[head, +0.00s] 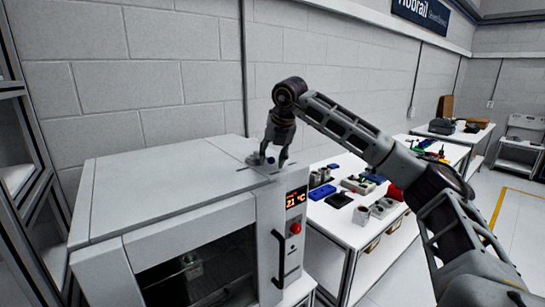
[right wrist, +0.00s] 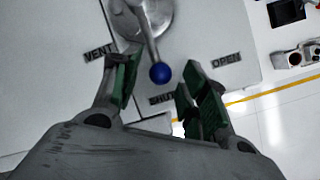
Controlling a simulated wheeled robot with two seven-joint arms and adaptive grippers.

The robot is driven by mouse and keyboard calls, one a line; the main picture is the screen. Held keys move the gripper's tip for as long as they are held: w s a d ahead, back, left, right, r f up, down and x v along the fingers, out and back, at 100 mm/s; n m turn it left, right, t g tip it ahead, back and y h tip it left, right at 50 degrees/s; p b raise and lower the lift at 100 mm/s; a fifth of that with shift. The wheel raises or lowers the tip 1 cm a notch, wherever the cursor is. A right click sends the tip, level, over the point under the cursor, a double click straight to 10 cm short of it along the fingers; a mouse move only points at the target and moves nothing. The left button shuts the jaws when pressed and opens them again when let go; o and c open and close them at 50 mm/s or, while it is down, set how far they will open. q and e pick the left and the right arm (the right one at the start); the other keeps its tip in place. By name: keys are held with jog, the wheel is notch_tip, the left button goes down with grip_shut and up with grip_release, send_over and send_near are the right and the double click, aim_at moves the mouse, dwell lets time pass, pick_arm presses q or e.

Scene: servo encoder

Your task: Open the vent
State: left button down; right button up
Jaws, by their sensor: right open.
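The vent lever (right wrist: 150,42) shows in the right wrist view as a metal rod on a round silver base, tipped with a blue ball knob (right wrist: 160,74). The rod points toward the SHUT label (right wrist: 163,98). The OPEN label (right wrist: 226,57) is to the right and the VENT label (right wrist: 98,52) to the left. My right gripper (right wrist: 161,62) is open, with one finger on each side of the knob and gaps between. In the head view my right gripper (head: 273,160) is low over the top of the oven (head: 150,185) near its right side. My left gripper is not in view.
The oven front has a glass door, a dark handle (head: 279,258), a red display (head: 296,198) and a red button (head: 296,228). A white table (head: 335,222) with several small parts stands to the right. A block wall is behind the oven.

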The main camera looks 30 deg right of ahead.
grip_shut()
dwell(0.3)
